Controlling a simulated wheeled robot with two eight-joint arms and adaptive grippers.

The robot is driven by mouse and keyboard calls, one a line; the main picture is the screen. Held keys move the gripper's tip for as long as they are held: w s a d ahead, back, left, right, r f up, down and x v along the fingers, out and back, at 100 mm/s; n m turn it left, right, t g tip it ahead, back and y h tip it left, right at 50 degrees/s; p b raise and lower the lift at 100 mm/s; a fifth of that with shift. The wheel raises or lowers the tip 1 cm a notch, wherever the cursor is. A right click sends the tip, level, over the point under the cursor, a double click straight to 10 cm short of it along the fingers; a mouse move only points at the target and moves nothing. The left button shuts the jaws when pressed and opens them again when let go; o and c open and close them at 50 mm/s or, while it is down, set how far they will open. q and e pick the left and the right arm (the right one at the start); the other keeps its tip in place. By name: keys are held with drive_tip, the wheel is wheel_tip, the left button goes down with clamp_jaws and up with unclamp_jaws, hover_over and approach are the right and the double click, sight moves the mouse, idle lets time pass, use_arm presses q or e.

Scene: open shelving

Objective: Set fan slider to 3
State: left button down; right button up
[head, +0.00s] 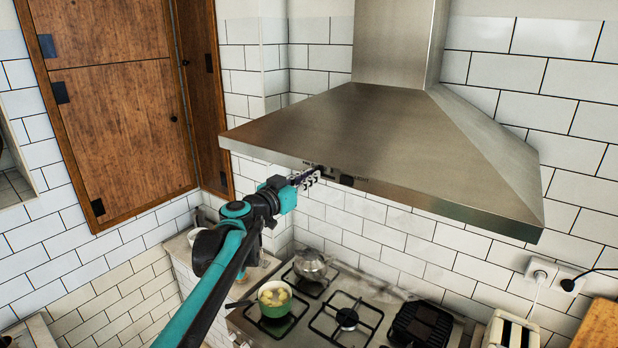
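The stainless steel range hood (400,130) hangs on the tiled wall above the stove. Its front edge carries a small dark control strip (322,169), partly covered by my gripper, and a dark switch (347,180) just to the right. The fan slider's knob and its setting are too small and hidden to read. My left gripper (308,178) is at the hood's front edge, at the control strip. I cannot tell whether it touches the slider or whether its fingers are open. My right gripper is out of view.
Below is a gas stove (345,318) with a green pot (273,298) of yellowish food, a kettle (310,264) and a black grill pan (422,325). A toaster (510,330) stands at the right. A wooden cabinet (120,120) is at the left.

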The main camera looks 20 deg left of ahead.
sight(334, 176)
use_arm(q)
drive_tip(key=shift+d, duration=0.1)
drive_tip(key=d, duration=0.1)
drive_tip(key=s+d, duration=0.1)
drive_tip(key=d, duration=0.2)
drive_tip(key=shift+s+d, duration=0.25)
drive_tip(key=shift+s, duration=0.1)
drive_tip(key=shift+a, duration=0.1)
drive_tip(key=c, duration=1.7)
unclamp_jaws()
drive_tip(key=shift+o, duration=0.5)
drive_tip(key=shift+d, duration=0.2)
